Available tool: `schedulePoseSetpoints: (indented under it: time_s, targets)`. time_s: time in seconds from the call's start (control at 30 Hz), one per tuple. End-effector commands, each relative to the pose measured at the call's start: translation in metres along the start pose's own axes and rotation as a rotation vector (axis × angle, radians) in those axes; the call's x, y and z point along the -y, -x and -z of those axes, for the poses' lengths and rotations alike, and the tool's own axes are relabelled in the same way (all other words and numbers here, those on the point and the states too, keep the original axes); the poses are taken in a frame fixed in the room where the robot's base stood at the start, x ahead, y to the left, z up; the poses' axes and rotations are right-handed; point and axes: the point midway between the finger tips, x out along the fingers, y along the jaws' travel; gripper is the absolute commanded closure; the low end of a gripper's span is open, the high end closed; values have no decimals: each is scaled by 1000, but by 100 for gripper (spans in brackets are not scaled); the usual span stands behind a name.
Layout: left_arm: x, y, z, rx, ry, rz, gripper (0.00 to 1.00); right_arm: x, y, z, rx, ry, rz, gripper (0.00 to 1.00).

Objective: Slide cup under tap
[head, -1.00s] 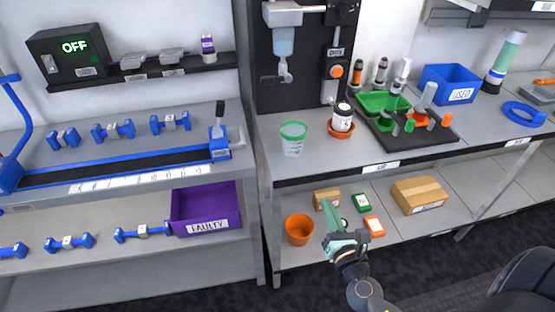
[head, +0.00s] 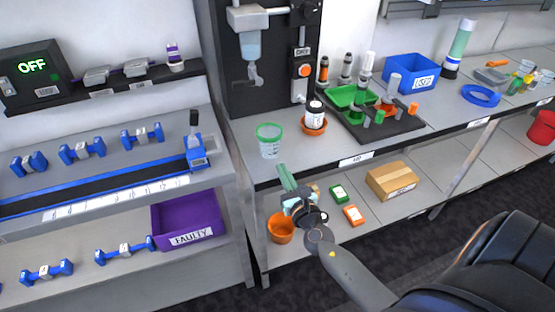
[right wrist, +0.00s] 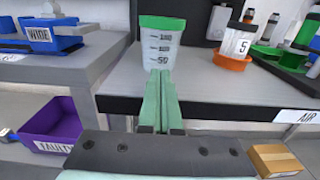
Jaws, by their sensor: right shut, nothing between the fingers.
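The cup (head: 269,141) is clear with a green rim and dark volume marks, upright near the front left edge of the right bench. In the right wrist view the cup (right wrist: 161,48) stands straight ahead, beyond my fingertips. The tap (head: 253,74) hangs below a clear reservoir on a black back panel, behind and left of the cup. My right gripper (head: 284,176) has green fingers and is in front of and below the cup, apart from it in the head view. In the right wrist view its fingers (right wrist: 159,90) are together and empty. My left gripper is not in view.
An orange dish (head: 313,126) with a white jar (head: 315,108) stands right of the cup. A black tray (head: 395,128) with green and orange parts is further right. The bench front edge (head: 372,152) lies near my gripper. Bench space between cup and panel is clear.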

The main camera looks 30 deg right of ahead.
Motion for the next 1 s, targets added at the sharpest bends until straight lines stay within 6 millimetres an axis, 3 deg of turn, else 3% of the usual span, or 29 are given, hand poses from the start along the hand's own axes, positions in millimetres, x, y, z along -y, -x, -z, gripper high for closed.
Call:
schedulePoseSetpoints:
  time_s: [0.1, 0.3, 0.77, 1.0]
  targets:
    - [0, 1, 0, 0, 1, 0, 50, 0, -20, -1, 1, -1, 0, 100]
    - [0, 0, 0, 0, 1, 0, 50, 0, -39, 0, 1, 0, 0, 100]
    - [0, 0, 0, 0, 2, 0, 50, 0, -44, 0, 0, -1, -1, 100]
    - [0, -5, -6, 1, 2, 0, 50, 0, -71, 1, 2, -2, -1, 100]
